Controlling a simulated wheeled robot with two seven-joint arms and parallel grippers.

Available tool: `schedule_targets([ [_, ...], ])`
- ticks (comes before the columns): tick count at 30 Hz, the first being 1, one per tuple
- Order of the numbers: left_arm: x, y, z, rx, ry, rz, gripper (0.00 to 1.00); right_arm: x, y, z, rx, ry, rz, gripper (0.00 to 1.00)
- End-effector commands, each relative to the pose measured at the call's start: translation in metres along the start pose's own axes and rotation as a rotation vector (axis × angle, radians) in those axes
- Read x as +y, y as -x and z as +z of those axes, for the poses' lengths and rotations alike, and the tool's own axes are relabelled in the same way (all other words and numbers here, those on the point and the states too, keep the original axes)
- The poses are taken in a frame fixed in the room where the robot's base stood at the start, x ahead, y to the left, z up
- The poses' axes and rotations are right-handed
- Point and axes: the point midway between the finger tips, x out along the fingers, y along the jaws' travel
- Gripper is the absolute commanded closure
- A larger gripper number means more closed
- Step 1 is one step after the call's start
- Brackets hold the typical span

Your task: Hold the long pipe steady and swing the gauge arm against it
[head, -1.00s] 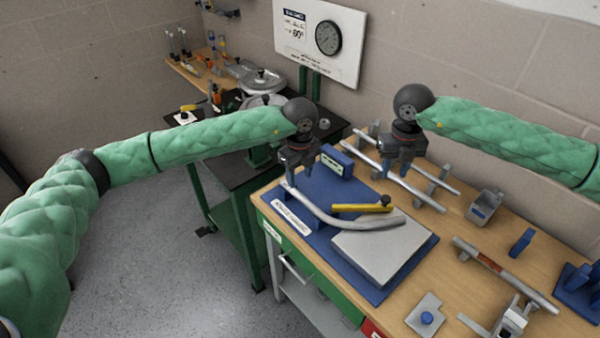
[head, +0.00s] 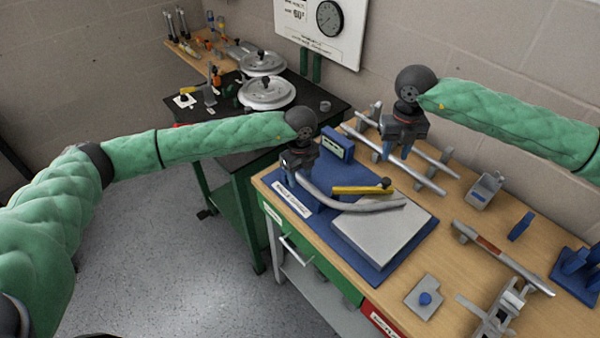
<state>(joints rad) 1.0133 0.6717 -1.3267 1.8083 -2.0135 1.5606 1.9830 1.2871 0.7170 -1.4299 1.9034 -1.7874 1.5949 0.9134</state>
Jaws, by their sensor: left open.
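The long pipe (head: 340,202) is a grey bent tube. It runs from under my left gripper at the left of the blue board (head: 376,276) to the grey plate (head: 378,232) on the right. My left gripper (head: 292,179) is open and low over the pipe's left end; its fingers are partly hidden, and I cannot tell whether they touch the pipe. The yellow gauge arm (head: 358,190), with a black knob at its right end, lies just behind the pipe with a narrow gap. My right gripper (head: 396,154) is open and empty above the rack at the back.
Straight pipes (head: 425,181) rest on grey supports under my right gripper. A blue block with a display (head: 337,146) stands behind my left gripper. A grey bin (head: 485,190), a red-banded pipe (head: 500,255) and a clamp (head: 500,312) lie on the bench at right.

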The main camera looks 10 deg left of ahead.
Motion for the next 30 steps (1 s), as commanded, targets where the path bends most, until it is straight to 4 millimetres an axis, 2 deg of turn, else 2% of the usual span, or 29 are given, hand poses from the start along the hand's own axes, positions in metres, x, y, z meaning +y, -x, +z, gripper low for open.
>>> schedule_targets([
  [1,0.0,0.0,0.0,0.0,0.0,0.0,0.59,0.0,0.0,0.0,0.0,0.0,0.0,0.64],
  [7,0.0,0.0,0.0,0.0,0.0,0.0,0.98,0.0,0.0,0.0,0.0,0.0,0.0,0.64],
  [8,0.0,0.0,0.0,0.0,0.0,0.0,1.0,0.0,0.0,0.0,0.0,0.0,0.0,0.64],
  [9,0.0,0.0,0.0,0.0,0.0,0.0,1.0,0.0,0.0,0.0,0.0,0.0,0.0,0.64],
  [11,0.0,0.0,0.0,0.0,0.0,0.0,1.0,0.0,0.0,0.0,0.0,0.0,0.0,0.52],
  [17,0.0,0.0,0.0,0.0,0.0,0.0,1.0,0.0,-0.003,-0.001,0.004,0.0,0.001,0.52],
  [25,0.0,0.0,0.0,0.0,0.0,-0.001,1.0,0.013,-0.025,-0.011,0.035,0.002,0.037,0.52],
  [30,0.0,0.001,0.0,0.0,0.0,-0.001,1.0,0.023,-0.018,-0.008,0.021,-0.017,0.079,0.52],
])
